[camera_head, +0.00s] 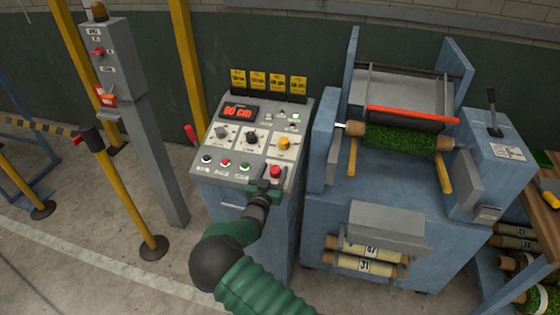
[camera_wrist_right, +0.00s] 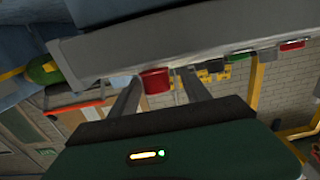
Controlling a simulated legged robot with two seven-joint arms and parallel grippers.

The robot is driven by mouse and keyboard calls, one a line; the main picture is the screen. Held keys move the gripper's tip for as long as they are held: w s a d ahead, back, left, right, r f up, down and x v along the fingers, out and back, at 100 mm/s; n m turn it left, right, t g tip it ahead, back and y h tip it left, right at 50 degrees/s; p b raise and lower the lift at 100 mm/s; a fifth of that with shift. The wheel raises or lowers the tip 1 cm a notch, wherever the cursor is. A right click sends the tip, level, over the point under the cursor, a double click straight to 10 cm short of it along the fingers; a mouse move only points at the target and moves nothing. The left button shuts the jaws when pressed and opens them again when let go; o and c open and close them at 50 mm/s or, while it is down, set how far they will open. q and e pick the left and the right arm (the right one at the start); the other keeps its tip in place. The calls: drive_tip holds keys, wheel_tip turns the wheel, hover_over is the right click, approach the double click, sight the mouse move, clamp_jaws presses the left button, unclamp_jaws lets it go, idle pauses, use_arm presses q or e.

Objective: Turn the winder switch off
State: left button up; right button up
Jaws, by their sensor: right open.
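The grey control panel (camera_head: 245,155) stands in the middle of the head view, with a lit red display (camera_head: 239,112), several knobs, buttons and small switches. Their labels are too small to read, so I cannot tell which is the winder switch. My right gripper (camera_head: 267,187) is at the panel's front right corner, beside a large red button (camera_head: 275,171). In the wrist view, the fingers of my right gripper (camera_wrist_right: 160,90) are apart, with the red button (camera_wrist_right: 156,80) between them. I cannot tell whether they touch it. My left gripper is out of view.
A blue machine with a green turf roll (camera_head: 395,139) stands right of the panel. A grey post box (camera_head: 112,60) with red switches and yellow posts (camera_head: 125,190) stand at left. Labelled rolls (camera_head: 365,256) lie low at right. The floor at lower left is clear.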

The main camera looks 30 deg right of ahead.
drive_tip(key=shift+a+r, duration=0.1)
drive_tip(key=shift+r, duration=0.1)
drive_tip(key=shift+s, duration=0.15)
drive_tip(key=shift+r, duration=0.1)
drive_tip(key=shift+c, duration=0.9)
drive_tip(key=shift+d+f, duration=0.2)
drive_tip(key=shift+d, duration=0.2)
drive_tip(key=c, duration=0.7)
clamp_jaws()
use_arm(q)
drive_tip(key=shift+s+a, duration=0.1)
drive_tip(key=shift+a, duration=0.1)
use_arm(e)
drive_tip(key=shift+a, duration=0.1)
